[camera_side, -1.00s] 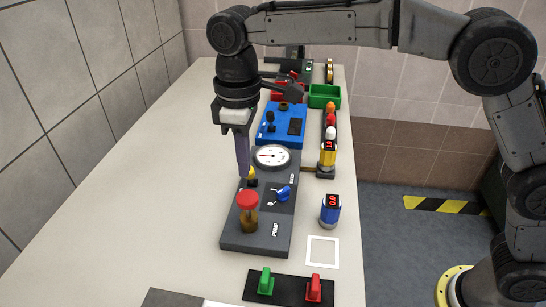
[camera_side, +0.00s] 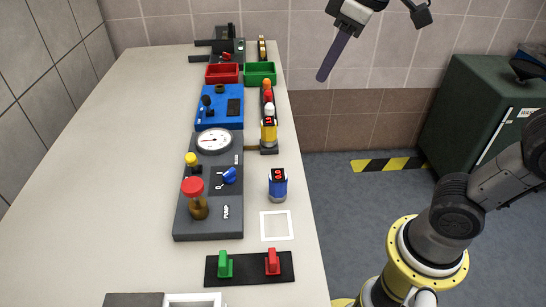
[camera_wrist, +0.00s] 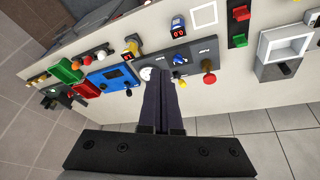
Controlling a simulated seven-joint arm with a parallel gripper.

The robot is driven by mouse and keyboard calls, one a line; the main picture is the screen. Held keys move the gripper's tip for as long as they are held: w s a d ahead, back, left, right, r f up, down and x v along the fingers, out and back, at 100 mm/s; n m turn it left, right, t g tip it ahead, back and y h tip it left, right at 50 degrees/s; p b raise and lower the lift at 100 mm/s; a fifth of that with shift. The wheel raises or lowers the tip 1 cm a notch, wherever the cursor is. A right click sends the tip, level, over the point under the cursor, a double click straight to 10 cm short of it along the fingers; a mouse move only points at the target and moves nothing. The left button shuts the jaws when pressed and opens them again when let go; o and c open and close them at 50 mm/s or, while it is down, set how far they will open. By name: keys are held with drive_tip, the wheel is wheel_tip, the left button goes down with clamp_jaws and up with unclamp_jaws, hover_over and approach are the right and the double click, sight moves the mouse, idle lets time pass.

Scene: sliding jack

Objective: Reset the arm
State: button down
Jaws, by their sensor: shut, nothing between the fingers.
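My gripper (camera_side: 322,76) is shut and empty, raised high at the top of the side view, to the right of the table and above the floor. Its dark fingers lie together in the wrist view (camera_wrist: 162,88). It touches nothing.
On the table (camera_side: 120,180) are a blue display cylinder (camera_side: 278,186), a yellow one (camera_side: 269,132), a red bin (camera_side: 222,74), a green bin (camera_side: 260,75) and a black switch strip (camera_side: 245,268). A green cabinet (camera_side: 470,120) stands at the right. The table's left side is clear.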

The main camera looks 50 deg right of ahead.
drive_tip(key=s+d+f+m+t, duration=0.1)
drive_tip(key=s+d+f+m, duration=0.2)
drive_tip(key=s+f, duration=0.8)
drive_tip(key=shift+d+f+m+t+h, duration=0.25)
drive_tip(key=shift+d+m+t+h, duration=0.05)
drive_tip(key=shift+d, duration=0.4)
